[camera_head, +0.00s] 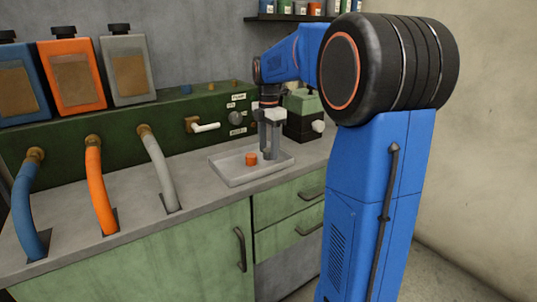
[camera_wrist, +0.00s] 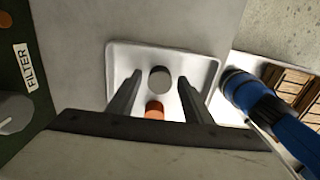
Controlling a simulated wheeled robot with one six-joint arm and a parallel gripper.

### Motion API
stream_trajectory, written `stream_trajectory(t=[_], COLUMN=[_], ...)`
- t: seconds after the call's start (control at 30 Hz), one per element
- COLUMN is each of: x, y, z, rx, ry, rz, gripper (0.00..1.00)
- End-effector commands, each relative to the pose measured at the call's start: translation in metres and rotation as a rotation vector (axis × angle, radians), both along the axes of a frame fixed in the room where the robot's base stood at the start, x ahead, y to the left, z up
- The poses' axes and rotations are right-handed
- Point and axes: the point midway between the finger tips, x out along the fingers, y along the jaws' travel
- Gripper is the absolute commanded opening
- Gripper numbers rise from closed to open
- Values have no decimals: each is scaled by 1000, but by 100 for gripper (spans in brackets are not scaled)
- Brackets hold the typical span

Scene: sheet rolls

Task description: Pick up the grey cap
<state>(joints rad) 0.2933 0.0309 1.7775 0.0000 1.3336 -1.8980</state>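The grey cap (camera_wrist: 160,77) is a small round piece in a shallow light tray (camera_head: 226,177). It shows in the wrist view, with a dark side and a lighter top. An orange cap (camera_head: 251,159) lies in the same tray; in the wrist view it (camera_wrist: 154,110) is close beside the grey one, partly cut off by my gripper body. My gripper (camera_head: 269,155) points down over the tray. In the wrist view its two fingers (camera_wrist: 158,78) are apart, one on each side of the grey cap, not touching it. In the head view the fingers largely hide the grey cap.
A green panel (camera_head: 110,130) with a tap and knobs stands behind the tray. Blue, orange and grey hoses (camera_head: 100,185) curve down to the counter at left. A green and black box (camera_head: 303,115) stands right behind my gripper. Bottles (camera_head: 72,75) stand above the panel.

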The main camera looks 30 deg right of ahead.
Motion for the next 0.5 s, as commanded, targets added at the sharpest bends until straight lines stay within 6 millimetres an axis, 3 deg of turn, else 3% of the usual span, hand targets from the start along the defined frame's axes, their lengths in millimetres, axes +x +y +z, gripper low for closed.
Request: stream_trajectory(t=[0.03,0.13,0.17,0.5], x=[0,0,0,0], y=[0,0,0,0], z=[0,0,0,1], rx=[0,0,0,0], ry=[0,0,0,-1], rz=[0,0,0,0], gripper=[33,9,8,7])
